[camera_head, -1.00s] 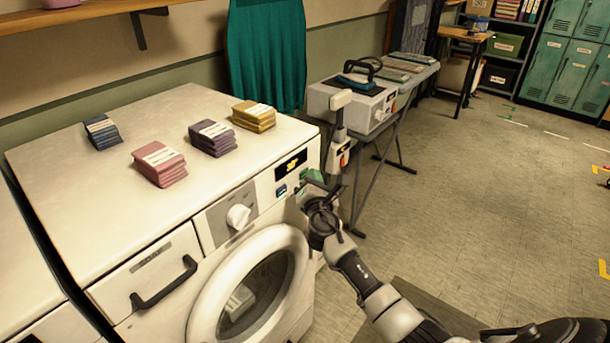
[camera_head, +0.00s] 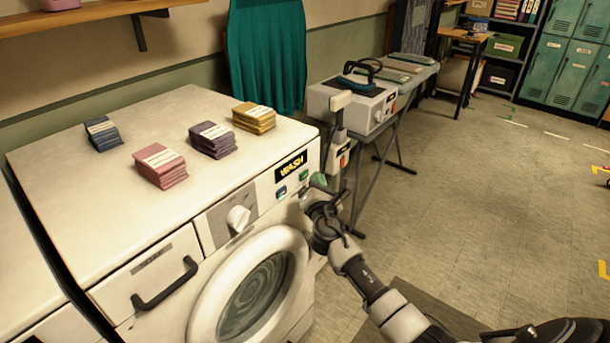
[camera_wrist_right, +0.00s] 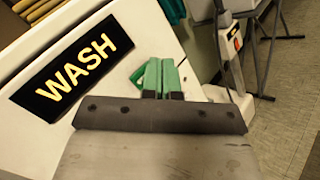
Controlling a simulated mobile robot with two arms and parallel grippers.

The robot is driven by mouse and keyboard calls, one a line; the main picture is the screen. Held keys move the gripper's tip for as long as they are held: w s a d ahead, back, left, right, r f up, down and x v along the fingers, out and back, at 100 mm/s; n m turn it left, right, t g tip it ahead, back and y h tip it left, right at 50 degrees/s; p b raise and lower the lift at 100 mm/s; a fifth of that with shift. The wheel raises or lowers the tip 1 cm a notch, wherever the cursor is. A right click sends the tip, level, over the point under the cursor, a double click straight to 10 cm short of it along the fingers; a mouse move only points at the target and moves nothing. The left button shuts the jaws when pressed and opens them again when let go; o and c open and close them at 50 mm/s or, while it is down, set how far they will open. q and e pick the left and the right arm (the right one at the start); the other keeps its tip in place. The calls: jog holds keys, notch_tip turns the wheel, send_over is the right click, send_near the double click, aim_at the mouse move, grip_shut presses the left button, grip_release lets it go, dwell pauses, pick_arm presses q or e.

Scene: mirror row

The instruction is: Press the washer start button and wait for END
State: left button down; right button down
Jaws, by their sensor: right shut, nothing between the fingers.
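The white washer (camera_head: 130,170) stands at the left in the head view. Its black display (camera_head: 291,165) reads WASH in yellow, and the display also fills the left of the right wrist view (camera_wrist_right: 72,68). The round door glass (camera_head: 255,295) shows swirling water. Small buttons sit below the display, one blue-green (camera_head: 281,191). My right gripper (camera_head: 318,181) is shut and empty, its green fingertips at the panel's right end, beside the display. In the wrist view the fingertips (camera_wrist_right: 161,76) partly cover a green patch; I cannot tell whether they touch it. My left gripper is not in view.
Several folded cloth stacks, one pink (camera_head: 160,166), lie on the washer top. A dial (camera_head: 238,218) and a dark drawer handle (camera_head: 165,285) stick out from the front. Open floor (camera_head: 500,200) lies to the right.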

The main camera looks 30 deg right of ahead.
jog(key=shift+s+d+p, duration=0.2)
jog(key=shift+s+d, duration=0.15)
jog(key=shift+s, duration=0.4)
jog(key=shift+s+d+p, duration=0.2)
jog(key=shift+s+d, duration=0.1)
jog(key=shift+s, duration=0.5)
jog(key=shift+s+d+p, duration=0.2)
jog(key=shift+s+d, duration=0.15)
jog(key=shift+s, duration=0.4)
